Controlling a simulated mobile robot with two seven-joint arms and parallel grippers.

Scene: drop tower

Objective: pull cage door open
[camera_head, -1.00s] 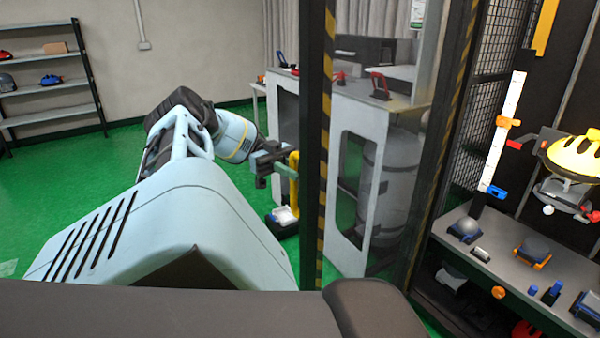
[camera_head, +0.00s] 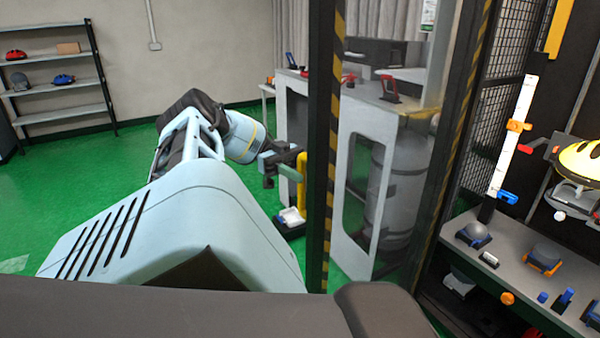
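The cage door is a clear panel with a dark upright edge (camera_head: 324,130) striped black and yellow, in the middle of the head view. Its yellow upright handle (camera_head: 302,195) stands on the left side of that edge. My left gripper (camera_head: 290,166) reaches in from the left and is at the handle. One greenish finger overlaps the handle's middle. The fingers are small and partly hidden, so I cannot tell whether they are closed on it. The door's edge stands next to the cabinet seen behind it, and I cannot tell whether it is ajar. My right gripper is not in view.
A white cabinet (camera_head: 358,125) and a grey cylinder (camera_head: 398,190) show through the panel. A workbench (camera_head: 500,260) with several small parts and a yellow helmet (camera_head: 582,158) are at the right. A shelf (camera_head: 65,115) stands at the back left. Green floor (camera_head: 60,180) is clear at the left.

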